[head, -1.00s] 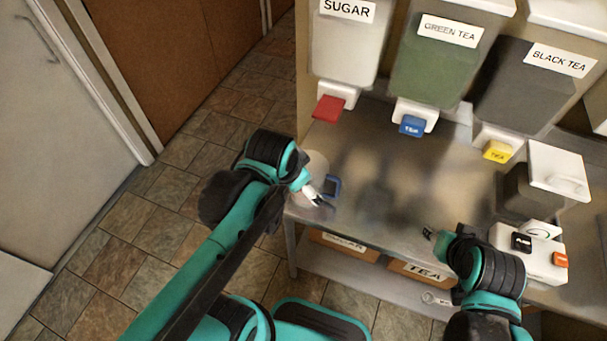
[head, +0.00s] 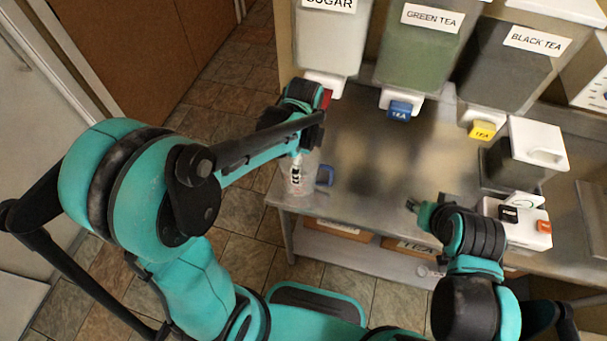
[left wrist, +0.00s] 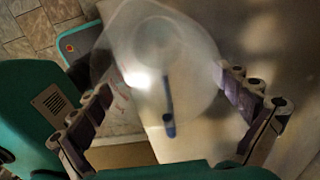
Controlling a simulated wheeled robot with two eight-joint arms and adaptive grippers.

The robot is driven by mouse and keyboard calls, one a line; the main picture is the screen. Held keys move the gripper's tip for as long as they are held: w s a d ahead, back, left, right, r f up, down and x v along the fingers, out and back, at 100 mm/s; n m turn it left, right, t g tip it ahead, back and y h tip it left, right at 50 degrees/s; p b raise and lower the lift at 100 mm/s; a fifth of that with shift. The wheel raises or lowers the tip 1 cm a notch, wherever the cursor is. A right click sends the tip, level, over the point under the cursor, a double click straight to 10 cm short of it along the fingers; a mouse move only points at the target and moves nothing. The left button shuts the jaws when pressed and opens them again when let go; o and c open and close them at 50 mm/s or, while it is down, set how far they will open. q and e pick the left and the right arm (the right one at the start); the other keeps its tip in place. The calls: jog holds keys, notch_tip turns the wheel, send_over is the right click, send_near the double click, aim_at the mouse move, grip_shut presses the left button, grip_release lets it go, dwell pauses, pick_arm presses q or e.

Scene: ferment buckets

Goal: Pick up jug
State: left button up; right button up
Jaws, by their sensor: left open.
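The jug (head: 299,186) is a clear, translucent vessel with a blue handle (head: 326,175). It stands at the front left corner of the metal counter. My left gripper (head: 297,166) is at the jug in the head view, partly covering it. In the left wrist view the jug (left wrist: 150,50) lies between the two spread fingers of my left gripper (left wrist: 163,88), with its blue handle (left wrist: 169,120) pointing toward the palm. The fingers are open; whether they touch the wall cannot be told. My right gripper (head: 413,205) is over the counter, away from the jug; its jaws are too small to read.
Sugar (head: 330,40), green tea (head: 420,45) and black tea (head: 510,65) dispensers hang above the counter (head: 375,165). A lidded dark container (head: 522,155) and a white device with buttons (head: 518,222) stand at right. Labelled boxes sit on the shelf below. The counter's middle is clear.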

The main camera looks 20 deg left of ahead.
pick_arm(q)
notch_tip(320, 180, down, 4)
jog(key=shift+a+r+b, duration=0.1)
jog(key=shift+r+b, duration=0.05)
jog(key=shift+b, duration=0.35)
jog(key=shift+c, duration=0.3)
jog(key=c, duration=0.9)
jog(key=shift+o, duration=0.2)
jog(key=shift+r, duration=0.2)
